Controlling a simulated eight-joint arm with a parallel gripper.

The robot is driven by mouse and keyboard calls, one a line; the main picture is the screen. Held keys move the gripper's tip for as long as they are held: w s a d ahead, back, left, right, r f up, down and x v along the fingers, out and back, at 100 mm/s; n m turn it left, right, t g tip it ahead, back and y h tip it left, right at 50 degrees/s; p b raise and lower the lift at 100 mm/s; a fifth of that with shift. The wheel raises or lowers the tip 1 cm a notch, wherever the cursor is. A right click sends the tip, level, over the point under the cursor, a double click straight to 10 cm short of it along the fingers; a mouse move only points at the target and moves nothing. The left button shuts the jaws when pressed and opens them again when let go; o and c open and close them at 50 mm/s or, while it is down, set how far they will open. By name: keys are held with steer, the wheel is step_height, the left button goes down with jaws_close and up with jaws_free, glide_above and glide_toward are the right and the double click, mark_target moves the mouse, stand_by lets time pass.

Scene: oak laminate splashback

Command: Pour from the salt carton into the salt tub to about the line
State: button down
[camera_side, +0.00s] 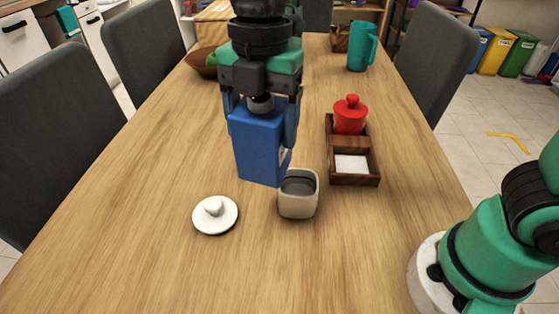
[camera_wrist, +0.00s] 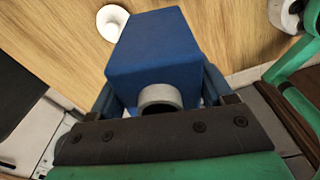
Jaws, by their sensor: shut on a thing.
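The salt carton (camera_side: 259,146) is a blue box, held slightly tilted above the table. My gripper (camera_side: 262,112) is shut on it, a finger on each side. In the wrist view the carton (camera_wrist: 155,55) fills the middle, with a grey round spout at its near end, and my gripper (camera_wrist: 160,105) flanks it. The salt tub (camera_side: 298,199) is a small beige open container with a grey inside, standing just right of and below the carton's lower corner. Its fill line and contents cannot be made out. The white lid (camera_side: 215,214) with a knob lies on the table left of the tub.
A wooden caddy (camera_side: 353,166) with a red lidded pot (camera_side: 350,115) stands right of the tub. A teal pitcher (camera_side: 358,50) and a brown bowl (camera_side: 203,62) are farther back. Grey chairs line the table. The near left table is clear.

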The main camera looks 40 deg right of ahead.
steer(key=w+d+f+m+t+h, duration=0.1)
steer(key=d+f+m+h, duration=0.1)
steer(key=d+f, duration=0.3)
steer(key=shift+d+f+m, duration=0.35)
steer(key=shift+d+m, duration=0.15)
steer(key=shift+d, duration=1.65)
steer(key=shift+h, duration=0.3)
steer(key=shift+w+d+t+h, duration=0.1)
steer(key=shift+d+t+h, duration=0.05)
steer(key=shift+h, duration=0.4)
steer(key=shift+d+t+h, duration=0.1)
steer(key=shift+t+h, duration=0.05)
steer(key=shift+h, duration=0.4)
steer(key=shift+f, duration=0.1)
steer(key=shift+d+f+t+h, duration=0.2)
steer(key=shift+t+h, duration=0.2)
steer(key=shift+h, duration=0.7)
